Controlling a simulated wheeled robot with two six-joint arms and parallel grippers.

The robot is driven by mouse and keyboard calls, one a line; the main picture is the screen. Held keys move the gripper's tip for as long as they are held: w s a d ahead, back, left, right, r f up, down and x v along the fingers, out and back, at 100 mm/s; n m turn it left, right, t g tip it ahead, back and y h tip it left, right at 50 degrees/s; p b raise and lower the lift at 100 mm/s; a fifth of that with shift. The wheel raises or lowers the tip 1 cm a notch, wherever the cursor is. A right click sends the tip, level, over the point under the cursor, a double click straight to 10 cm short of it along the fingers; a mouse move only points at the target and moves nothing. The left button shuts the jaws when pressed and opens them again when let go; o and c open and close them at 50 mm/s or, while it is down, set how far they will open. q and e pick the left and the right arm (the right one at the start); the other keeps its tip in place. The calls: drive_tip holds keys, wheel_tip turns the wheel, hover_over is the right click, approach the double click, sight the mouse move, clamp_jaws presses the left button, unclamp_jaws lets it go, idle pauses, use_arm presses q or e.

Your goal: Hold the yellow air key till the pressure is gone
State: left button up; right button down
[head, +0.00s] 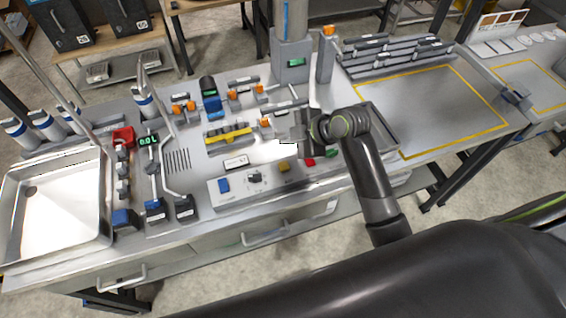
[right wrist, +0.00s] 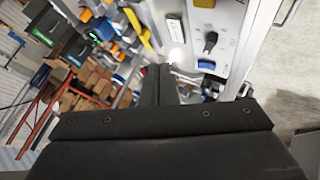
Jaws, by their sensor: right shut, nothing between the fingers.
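The yellow air key (head: 285,166) appears to be the small yellow block on the sloped front panel (head: 240,194), between a black knob and a red button. In the right wrist view a yellow key (right wrist: 204,3) is cut by the top edge, beyond the black knob. My right gripper (head: 288,138) is in the head view just behind and above the panel. Its fingers (right wrist: 165,72) are shut and empty. The gripper looks apart from the yellow key, though its exact height is hard to tell. My left gripper is in neither view.
The panel also bears a blue button (head: 224,186), the black knob (head: 254,178), a red button (head: 310,162) and a green button (head: 331,153). A yellow bar (head: 228,137) and orange-topped fittings stand behind. A white-bottomed tray (head: 104,215) lies left; the yellow-outlined area (head: 430,110) is clear.

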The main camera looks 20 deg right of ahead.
drive_tip(key=shift+d, duration=0.15)
drive_tip(key=b, duration=0.6)
hover_over(288, 167)
wheel_tip(288, 167, down, 8)
drive_tip(key=shift+r, duration=0.2)
drive_tip(key=shift+f+b, duration=0.55)
drive_tip(key=shift+f, duration=0.05)
idle(1.4)
drive_tip(key=shift+f, duration=0.4)
